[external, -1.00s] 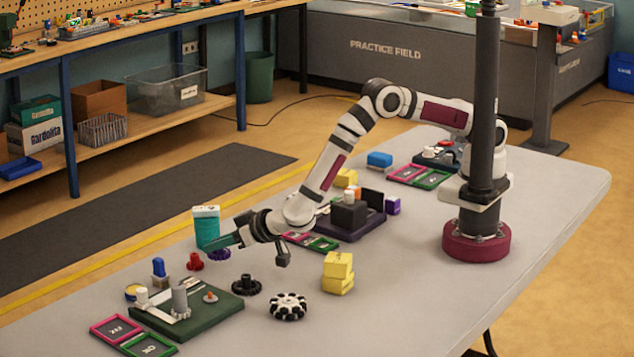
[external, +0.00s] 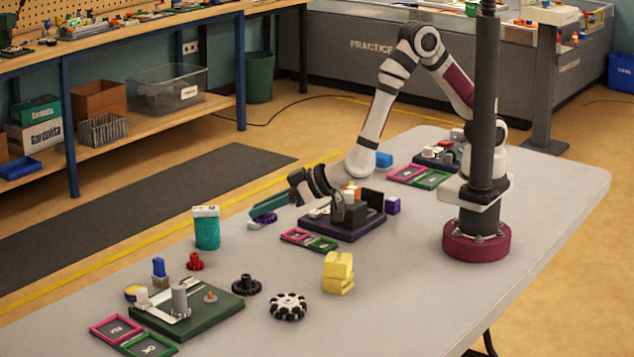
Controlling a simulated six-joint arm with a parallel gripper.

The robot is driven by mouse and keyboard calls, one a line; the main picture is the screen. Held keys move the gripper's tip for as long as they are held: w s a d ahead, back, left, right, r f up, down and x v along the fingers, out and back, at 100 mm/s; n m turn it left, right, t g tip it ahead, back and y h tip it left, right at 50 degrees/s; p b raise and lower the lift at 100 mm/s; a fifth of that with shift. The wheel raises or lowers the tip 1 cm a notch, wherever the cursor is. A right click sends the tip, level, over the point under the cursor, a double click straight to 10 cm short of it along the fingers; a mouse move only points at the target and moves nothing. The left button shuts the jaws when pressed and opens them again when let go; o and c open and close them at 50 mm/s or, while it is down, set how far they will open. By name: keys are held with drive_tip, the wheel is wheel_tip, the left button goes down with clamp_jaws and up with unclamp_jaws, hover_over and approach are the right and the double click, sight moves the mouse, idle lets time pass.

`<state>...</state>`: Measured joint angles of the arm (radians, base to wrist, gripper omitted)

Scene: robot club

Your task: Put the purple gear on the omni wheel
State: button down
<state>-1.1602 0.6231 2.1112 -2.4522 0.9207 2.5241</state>
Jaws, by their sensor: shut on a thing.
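The gripper points to the left, beyond the dark purple fixture, and partly hides the gear. I cannot tell exactly how high the gear is above the table.
A dark purple fixture (external: 345,225) is beside my gripper.

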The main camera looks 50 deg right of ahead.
drive_tip(key=s+a+n+y, duration=0.1)
drive_tip(key=s+n, duration=0.1)
drive_tip(key=s, duration=0.5)
hover_over(287, 300)
drive_tip(key=shift+g, duration=0.4)
drive_tip(key=f, duration=0.5)
drive_tip(key=shift+d+f, duration=0.2)
drive_tip(key=shift+f, duration=0.2)
wheel_tip(287, 300, down, 4)
drive_tip(key=shift+a+f, duration=0.15)
drive_tip(key=shift+f, duration=0.1)
drive_tip(key=c, duration=0.7)
unclamp_jaws()
